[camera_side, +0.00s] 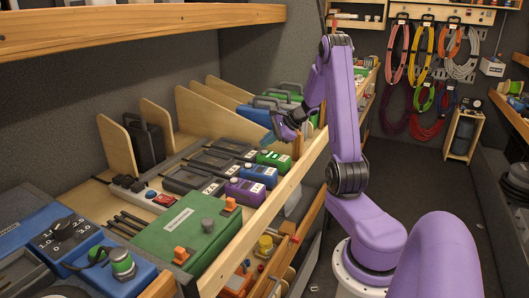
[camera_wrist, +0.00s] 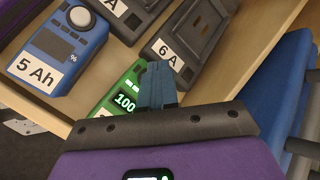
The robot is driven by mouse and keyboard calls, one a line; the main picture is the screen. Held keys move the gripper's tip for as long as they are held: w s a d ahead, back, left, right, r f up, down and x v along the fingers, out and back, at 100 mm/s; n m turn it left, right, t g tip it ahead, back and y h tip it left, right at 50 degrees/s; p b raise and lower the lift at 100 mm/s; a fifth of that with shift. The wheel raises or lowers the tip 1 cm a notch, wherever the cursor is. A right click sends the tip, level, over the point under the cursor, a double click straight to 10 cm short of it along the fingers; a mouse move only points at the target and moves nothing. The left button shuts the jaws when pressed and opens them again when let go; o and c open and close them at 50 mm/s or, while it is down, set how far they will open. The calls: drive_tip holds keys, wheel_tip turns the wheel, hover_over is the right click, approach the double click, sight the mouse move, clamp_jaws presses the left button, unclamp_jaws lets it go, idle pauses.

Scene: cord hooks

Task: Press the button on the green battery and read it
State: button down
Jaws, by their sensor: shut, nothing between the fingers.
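The green battery (camera_side: 273,158) sits at the front end of a black charger on the wooden bench, and its display is lit. In the wrist view the green battery (camera_wrist: 122,92) shows a glowing "100", and my fingers and gripper body hide part of it. My gripper (camera_side: 267,138) is shut and empty, with its blue-grey fingers pointing down just above the green battery. In the wrist view my gripper (camera_wrist: 157,82) overlaps the battery's right side beside the display. I cannot tell whether the fingertips touch the button, which is hidden.
A blue battery (camera_wrist: 62,50) marked "5 Ah" lies beside the green one. A purple battery (camera_side: 245,191) is nearer the camera. Black chargers (camera_wrist: 185,42) lie behind them. A green box (camera_side: 185,225) and a power strip (camera_side: 143,193) occupy the near bench. Cords hang on the far wall.

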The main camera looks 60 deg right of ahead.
sight(267, 151)
drive_tip(key=shift+r, duration=0.1)
drive_tip(key=shift+r, duration=2.45)
